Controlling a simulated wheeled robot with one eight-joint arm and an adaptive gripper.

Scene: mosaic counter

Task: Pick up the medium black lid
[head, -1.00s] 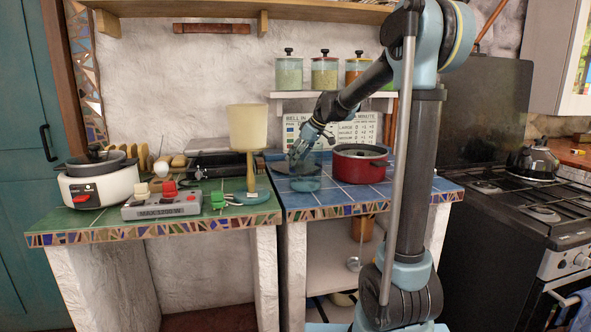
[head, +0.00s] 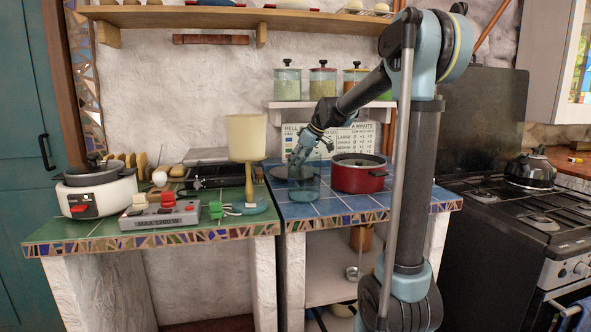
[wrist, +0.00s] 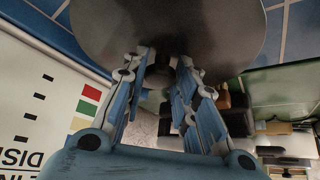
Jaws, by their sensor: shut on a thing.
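The black lid (wrist: 165,28) is a wide dark disc filling the top of the wrist view. My gripper (wrist: 158,75) is shut on its small knob, with a blue finger on each side. In the head view my gripper (head: 298,158) is over the blue tiled counter, left of the red pot. A dark disc (head: 279,174), apparently the lid, shows beside and behind the fingertips, partly hidden. Whether it touches the counter is unclear.
A clear bluish glass vessel (head: 304,188) stands in front of my gripper. The red pot (head: 359,178) is close on the right and a lamp (head: 247,140) on the left. Jars (head: 323,84) stand on the shelf behind. The blue counter's front (head: 335,207) is clear.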

